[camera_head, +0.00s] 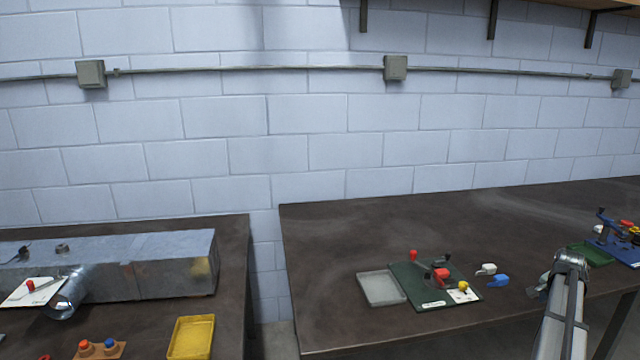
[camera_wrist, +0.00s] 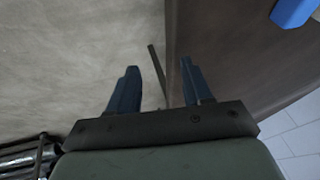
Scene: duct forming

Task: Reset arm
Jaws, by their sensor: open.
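My gripper (camera_wrist: 163,82) is open in the wrist view, its two dark blue fingers apart with nothing held between them. Behind the fingers are a pale grey-beige surface and a brown surface, with a thin dark bar near the gap. In the head view my arm comes in at the lower right, over the front of the right-hand table (camera_head: 340,230). The fingertips are hard to make out there.
On the right-hand table a green board (camera_head: 418,298) with red-knobbed parts lies beside a grey tray (camera_head: 381,288). White (camera_head: 486,269) and blue (camera_head: 498,281) pieces lie near my arm. The left table holds a metal duct (camera_head: 150,265) and a yellow tray (camera_head: 191,337).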

